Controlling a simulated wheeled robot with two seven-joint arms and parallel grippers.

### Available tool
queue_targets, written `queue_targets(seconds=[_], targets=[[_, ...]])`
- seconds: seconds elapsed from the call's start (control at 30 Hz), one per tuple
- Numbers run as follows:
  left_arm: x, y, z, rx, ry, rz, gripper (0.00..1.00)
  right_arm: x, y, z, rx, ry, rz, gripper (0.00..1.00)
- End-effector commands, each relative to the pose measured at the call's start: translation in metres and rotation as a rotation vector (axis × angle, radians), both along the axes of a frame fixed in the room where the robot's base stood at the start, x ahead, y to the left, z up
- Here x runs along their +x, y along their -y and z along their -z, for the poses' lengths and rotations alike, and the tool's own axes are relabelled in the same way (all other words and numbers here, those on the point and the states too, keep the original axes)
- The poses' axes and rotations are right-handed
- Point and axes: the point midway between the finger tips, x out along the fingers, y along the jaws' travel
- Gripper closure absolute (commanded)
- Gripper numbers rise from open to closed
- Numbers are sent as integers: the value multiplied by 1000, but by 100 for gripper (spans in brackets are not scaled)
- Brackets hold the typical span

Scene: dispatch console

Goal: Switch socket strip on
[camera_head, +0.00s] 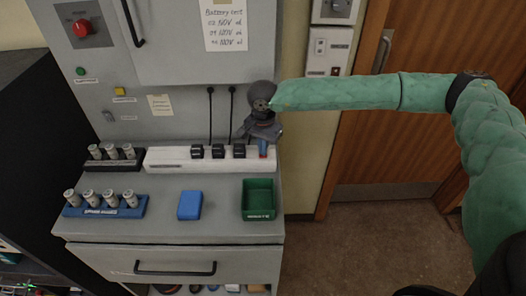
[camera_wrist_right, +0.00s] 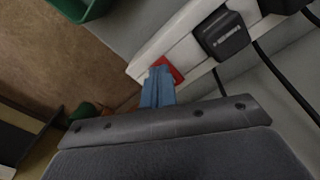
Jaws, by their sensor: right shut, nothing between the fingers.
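The white socket strip (camera_head: 168,155) lies along the back of the console's worktop, with several black plugs in it. Its right end is under my right gripper (camera_head: 262,150), which points down with its blue fingertips together and holds nothing. In the right wrist view the strip (camera_wrist_right: 180,38) shows a red switch (camera_wrist_right: 171,68) at its end, beside a black plug (camera_wrist_right: 222,36). My fingertips (camera_wrist_right: 158,86) are right at the switch and cover part of it. I cannot tell whether they touch it or which way it is set. My left gripper is not in view.
A green bin (camera_head: 258,198) and a blue box (camera_head: 190,203) stand in front of the strip. Racks with pale cylinders (camera_head: 104,210) are at the left. Black cables (camera_head: 211,115) rise behind the plugs. A wooden door (camera_head: 390,130) is at the right.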

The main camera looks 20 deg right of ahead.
Motion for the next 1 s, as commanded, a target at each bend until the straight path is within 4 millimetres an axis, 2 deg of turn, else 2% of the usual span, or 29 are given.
queue_targets(seconds=[1.0], targets=[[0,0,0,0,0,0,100,0,0,-63,1,1,0,100]])
